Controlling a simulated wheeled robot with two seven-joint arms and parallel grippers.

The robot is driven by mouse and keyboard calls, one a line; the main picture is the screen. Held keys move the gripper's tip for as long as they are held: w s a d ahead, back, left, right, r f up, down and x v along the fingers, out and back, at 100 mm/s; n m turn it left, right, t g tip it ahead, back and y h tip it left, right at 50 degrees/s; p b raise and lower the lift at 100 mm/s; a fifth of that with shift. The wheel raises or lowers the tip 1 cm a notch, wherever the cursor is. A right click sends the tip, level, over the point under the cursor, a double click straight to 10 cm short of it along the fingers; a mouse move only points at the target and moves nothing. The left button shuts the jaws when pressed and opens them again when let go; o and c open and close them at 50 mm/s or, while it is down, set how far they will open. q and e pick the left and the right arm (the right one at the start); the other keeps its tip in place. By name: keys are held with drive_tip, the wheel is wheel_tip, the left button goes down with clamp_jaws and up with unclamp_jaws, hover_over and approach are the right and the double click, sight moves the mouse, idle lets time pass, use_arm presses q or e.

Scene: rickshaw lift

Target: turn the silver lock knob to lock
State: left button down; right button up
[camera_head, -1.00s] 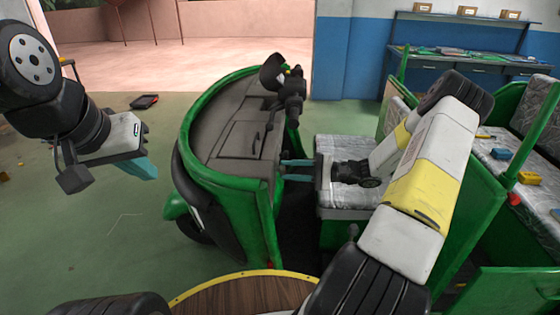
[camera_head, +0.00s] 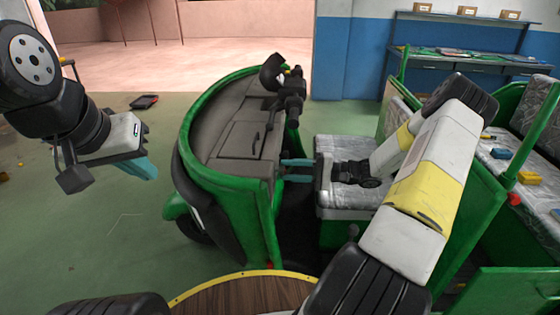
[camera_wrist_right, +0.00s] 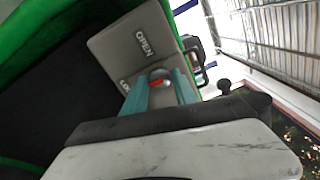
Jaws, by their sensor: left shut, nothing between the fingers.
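The silver lock knob (camera_wrist_right: 160,79), with a red mark on its face, is on a grey panel (camera_wrist_right: 128,52) in the right wrist view. White lettering reading OPEN is above it, and other lettering to its left is partly hidden. My right gripper (camera_wrist_right: 159,84) has its teal fingers apart, one on each side of the knob; I cannot tell if they touch it. In the head view my right gripper (camera_head: 284,170) reaches the rickshaw's dashboard (camera_head: 235,140), and the knob is hidden. My left gripper (camera_head: 152,170) is shut and empty, left of the rickshaw.
The handlebar (camera_head: 288,88) rises above the dashboard. The driver's seat (camera_head: 345,200) is right beneath my right arm. Green rails and a rear seat with small coloured blocks (camera_head: 528,178) stand at the right.

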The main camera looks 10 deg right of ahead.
drive_tip(key=shift+o, duration=1.1)
drive_tip(key=v, duration=0.7)
drive_tip(key=shift+d, duration=0.4)
drive_tip(key=shift+s+r, duration=0.1)
drive_tip(key=shift+s, duration=0.05)
drive_tip(key=s+a+r+n+g+h, duration=0.4)
drive_tip(key=s+a+r+g+h, duration=0.2)
drive_tip(key=s+a+r+h, duration=0.3)
drive_tip(key=s+a+r+n+t+h, duration=0.1)
drive_tip(key=s+r+t+h, duration=0.5)
drive_tip(key=s+r, duration=0.6)
drive_tip(key=shift+s+a+r+n+t, duration=0.4)
drive_tip(key=shift+s+n+t, duration=0.15)
drive_tip(key=shift+n, duration=0.25)
